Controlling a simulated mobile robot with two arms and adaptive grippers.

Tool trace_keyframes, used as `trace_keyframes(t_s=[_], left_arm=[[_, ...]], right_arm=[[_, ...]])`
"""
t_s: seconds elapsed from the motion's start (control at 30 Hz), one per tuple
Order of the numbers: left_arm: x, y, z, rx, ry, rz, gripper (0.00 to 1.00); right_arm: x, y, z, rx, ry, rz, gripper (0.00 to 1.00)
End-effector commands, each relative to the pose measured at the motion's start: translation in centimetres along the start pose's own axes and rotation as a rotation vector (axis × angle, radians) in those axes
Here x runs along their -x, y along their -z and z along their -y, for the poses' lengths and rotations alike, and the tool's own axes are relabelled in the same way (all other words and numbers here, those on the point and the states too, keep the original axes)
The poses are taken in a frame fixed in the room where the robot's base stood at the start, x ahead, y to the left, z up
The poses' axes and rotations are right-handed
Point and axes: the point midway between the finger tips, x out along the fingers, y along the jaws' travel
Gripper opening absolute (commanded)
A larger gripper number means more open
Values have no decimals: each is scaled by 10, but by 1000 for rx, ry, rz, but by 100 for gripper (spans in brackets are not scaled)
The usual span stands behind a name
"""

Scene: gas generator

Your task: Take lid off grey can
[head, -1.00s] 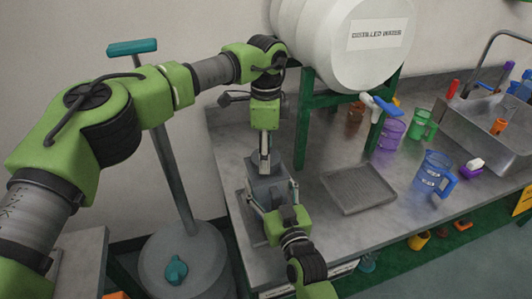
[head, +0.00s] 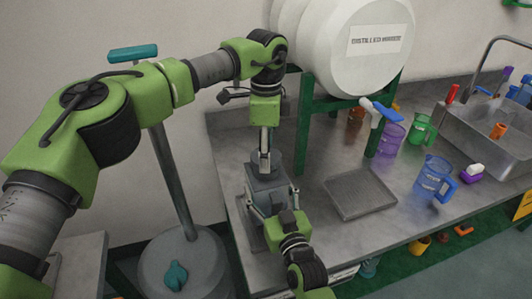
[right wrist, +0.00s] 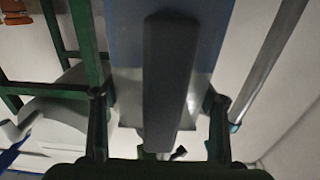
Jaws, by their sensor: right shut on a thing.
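The grey can (head: 266,184) stands upright on the left end of the metal bench. Its blue-grey side shows close up in the right wrist view (right wrist: 124,50), with a dark handle (right wrist: 168,85) in front. My right gripper (head: 270,203) reaches in from below and is shut on the can, one finger on each side. My left gripper (head: 264,160) points straight down at the can's top. Its fingertips are close together at the lid. The lid is small and partly hidden by them, and I cannot tell whether they grip it.
A white distilled water barrel (head: 372,75) on a green stand (head: 303,125) is behind and to the right. A flat tray (head: 360,193) lies right of the can. A blue mug (head: 432,178) and a sink (head: 470,130) are further right. A pump (head: 175,185) stands left.

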Motion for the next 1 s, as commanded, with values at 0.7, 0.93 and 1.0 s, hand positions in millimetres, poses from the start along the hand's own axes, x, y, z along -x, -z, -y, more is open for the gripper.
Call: trace_keyframes(t_s=[0.7, 0.93, 1.0], left_arm=[[40, 0, 0, 0, 0, -1, 22], [40, 0, 0, 0, 0, 0, 22], [40, 0, 0, 0, 0, 0, 22]], right_arm=[[0, -1, 0, 0, 0, 3, 6], [0, -1, 0, 0, 0, 2, 85], [0, -1, 0, 0, 0, 1, 85]])
